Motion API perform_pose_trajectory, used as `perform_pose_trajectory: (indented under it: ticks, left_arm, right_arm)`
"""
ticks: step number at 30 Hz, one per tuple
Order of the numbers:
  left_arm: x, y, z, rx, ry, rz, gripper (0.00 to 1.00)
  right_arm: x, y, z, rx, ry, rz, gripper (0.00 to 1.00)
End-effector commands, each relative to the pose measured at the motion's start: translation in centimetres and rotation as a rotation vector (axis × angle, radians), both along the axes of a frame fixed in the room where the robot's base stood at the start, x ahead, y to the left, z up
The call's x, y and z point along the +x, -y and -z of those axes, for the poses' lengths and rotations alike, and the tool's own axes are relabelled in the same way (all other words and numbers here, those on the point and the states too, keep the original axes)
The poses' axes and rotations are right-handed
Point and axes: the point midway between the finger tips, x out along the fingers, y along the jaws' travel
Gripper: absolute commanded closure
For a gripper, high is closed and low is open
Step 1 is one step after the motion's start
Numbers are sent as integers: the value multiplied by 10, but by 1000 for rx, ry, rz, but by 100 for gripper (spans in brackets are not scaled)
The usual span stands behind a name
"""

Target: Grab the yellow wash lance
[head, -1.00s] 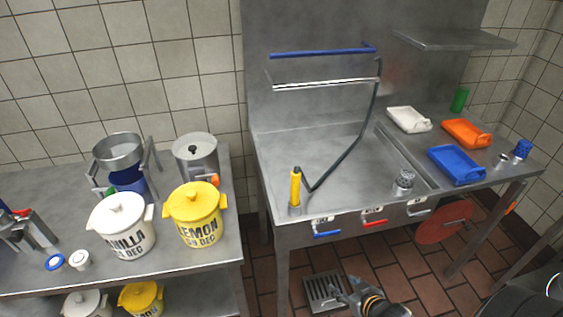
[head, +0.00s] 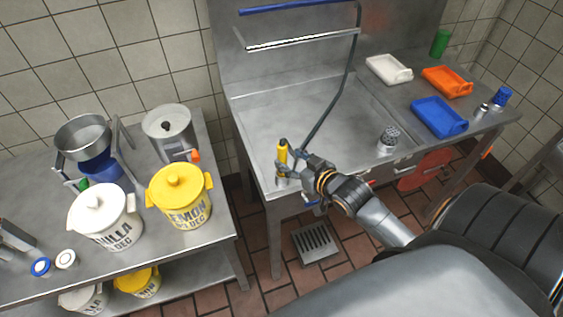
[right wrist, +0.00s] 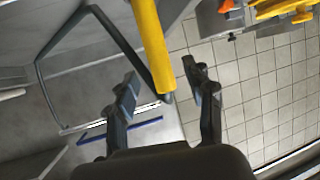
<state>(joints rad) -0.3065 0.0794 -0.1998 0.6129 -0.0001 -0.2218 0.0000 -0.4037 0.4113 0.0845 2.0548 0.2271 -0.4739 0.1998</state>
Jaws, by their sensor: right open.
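The yellow wash lance (head: 282,153) stands upright in a holder at the front left corner of the steel sink, with a dark hose running from it up to the back. My right gripper (head: 291,164) is at the lance, its fingers open. In the right wrist view the yellow lance (right wrist: 150,42) reaches down between the two spread fingertips of my right gripper (right wrist: 160,78), with gaps on both sides. I cannot tell whether a finger touches it. My left gripper is not in view.
The sink's front edge (head: 330,172) lies beside my right arm. A yellow lemon tub (head: 180,197) and a white vanilla tub (head: 105,217) stand on the left counter.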

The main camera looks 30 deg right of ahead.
Motion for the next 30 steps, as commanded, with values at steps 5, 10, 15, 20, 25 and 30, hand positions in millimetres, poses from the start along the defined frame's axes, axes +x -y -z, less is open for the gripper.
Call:
perform_pose_trajectory:
  ticks: [5,10,15,20,25,30]
  left_arm:
    - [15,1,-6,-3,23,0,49]
    - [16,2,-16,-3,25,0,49]
    - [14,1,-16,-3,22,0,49]
    - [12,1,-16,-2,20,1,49]
    - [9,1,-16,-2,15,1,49]
    - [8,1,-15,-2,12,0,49]
  right_arm:
    - [11,0,3,0,1,0,47]
    - [34,0,10,0,0,0,47]
    - [50,-1,19,0,0,0,47]
    - [52,-1,21,0,-1,0,47]
    - [51,-1,21,0,-1,0,59]
    - [51,-1,21,0,-1,0,94]
